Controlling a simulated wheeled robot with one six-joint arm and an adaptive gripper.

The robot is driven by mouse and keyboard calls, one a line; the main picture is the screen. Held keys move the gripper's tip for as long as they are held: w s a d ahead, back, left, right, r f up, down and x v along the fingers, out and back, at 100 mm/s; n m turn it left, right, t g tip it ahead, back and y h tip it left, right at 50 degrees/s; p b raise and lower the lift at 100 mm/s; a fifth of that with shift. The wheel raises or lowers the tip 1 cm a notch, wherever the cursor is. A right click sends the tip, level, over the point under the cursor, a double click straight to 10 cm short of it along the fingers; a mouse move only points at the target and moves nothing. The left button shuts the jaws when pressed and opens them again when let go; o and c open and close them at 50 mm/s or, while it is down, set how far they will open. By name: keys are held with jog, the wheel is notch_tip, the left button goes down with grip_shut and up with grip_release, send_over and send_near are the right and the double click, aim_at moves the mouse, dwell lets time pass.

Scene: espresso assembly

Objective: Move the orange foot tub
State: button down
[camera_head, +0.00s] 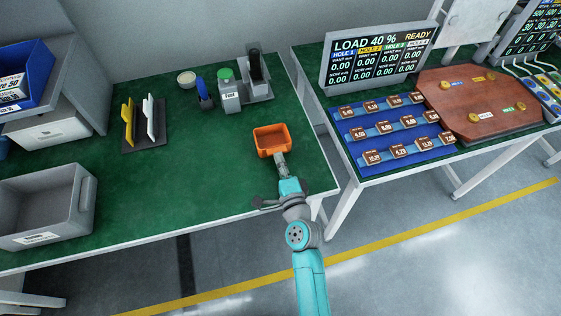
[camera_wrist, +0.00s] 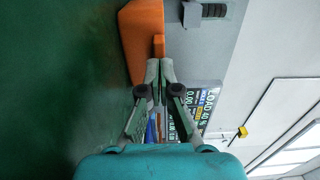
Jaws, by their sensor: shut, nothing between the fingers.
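The orange foot tub (camera_head: 271,140) is a small open box on the green table top, near its right edge. It also shows in the wrist view (camera_wrist: 142,38), with a small orange tab on its near side. My gripper (camera_head: 280,158) is at the tub's near side, in line with it. In the wrist view, the fingertips (camera_wrist: 158,65) are together, just short of the tab, with nothing seen between them. Whether they touch the tub I cannot tell.
A green-topped bottle (camera_head: 229,96) and a dark device (camera_head: 258,75) stand behind the tub. A rack with yellow and white plates (camera_head: 142,130) and a grey crate (camera_head: 45,205) are left. Table to the tub's left is clear. A gap separates the right-hand table (camera_head: 400,155).

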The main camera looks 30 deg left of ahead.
aim_at(276, 148)
jog(key=x, duration=0.7)
